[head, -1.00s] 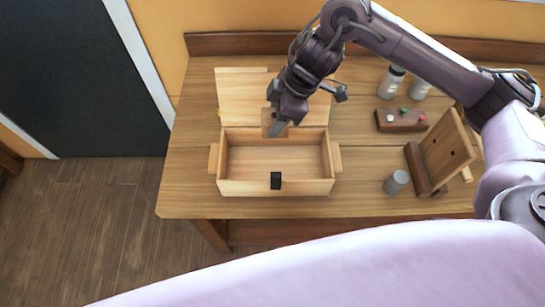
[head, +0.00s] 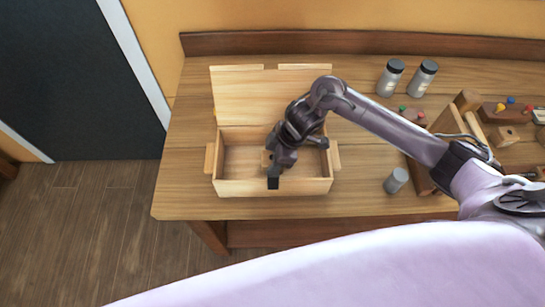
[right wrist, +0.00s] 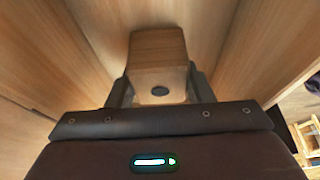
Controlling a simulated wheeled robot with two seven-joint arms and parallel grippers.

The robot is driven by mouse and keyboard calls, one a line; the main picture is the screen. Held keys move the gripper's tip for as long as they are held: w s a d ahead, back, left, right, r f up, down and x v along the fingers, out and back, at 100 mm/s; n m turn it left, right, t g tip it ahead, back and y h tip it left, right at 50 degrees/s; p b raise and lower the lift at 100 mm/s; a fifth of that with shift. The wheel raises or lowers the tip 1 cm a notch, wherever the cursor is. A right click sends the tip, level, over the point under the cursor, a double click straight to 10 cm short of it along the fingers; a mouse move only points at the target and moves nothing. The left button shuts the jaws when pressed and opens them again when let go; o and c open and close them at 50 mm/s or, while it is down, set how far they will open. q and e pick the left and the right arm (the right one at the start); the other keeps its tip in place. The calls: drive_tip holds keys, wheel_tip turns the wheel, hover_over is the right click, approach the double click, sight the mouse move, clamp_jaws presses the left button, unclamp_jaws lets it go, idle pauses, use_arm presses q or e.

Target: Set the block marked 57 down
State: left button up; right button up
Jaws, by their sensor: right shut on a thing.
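My right gripper (head: 274,164) reaches down inside the open wooden box (head: 225,188). It is shut on a wooden block, of which a small pale part (head: 265,160) shows at the left of the gripper. In the right wrist view the block (right wrist: 158,62) sits between the two fingers, with a dark oval spot on its near face. I cannot read a number on it. Wooden box walls rise around it. I cannot tell whether the block touches the box floor. My left gripper is not in view.
The box's lid (head: 240,95) stands open behind it. Two jars (head: 389,78) (head: 423,77) stand at the back right of the table. A grey cylinder (head: 396,180) stands right of the box. My right arm crosses above the table. The table's left end is clear.

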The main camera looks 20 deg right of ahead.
drive_tip(key=shift+f, duration=0.15)
drive_tip(key=shift+f, duration=0.2)
drive_tip(key=o, duration=1)
drive_tip(key=shift+o, duration=0.2)
drive_tip(key=shift+d+r, duration=0.1)
drive_tip(key=shift+r, duration=0.35)
drive_tip(key=v, duration=1.1)
drive_tip(key=shift+r, duration=0.2)
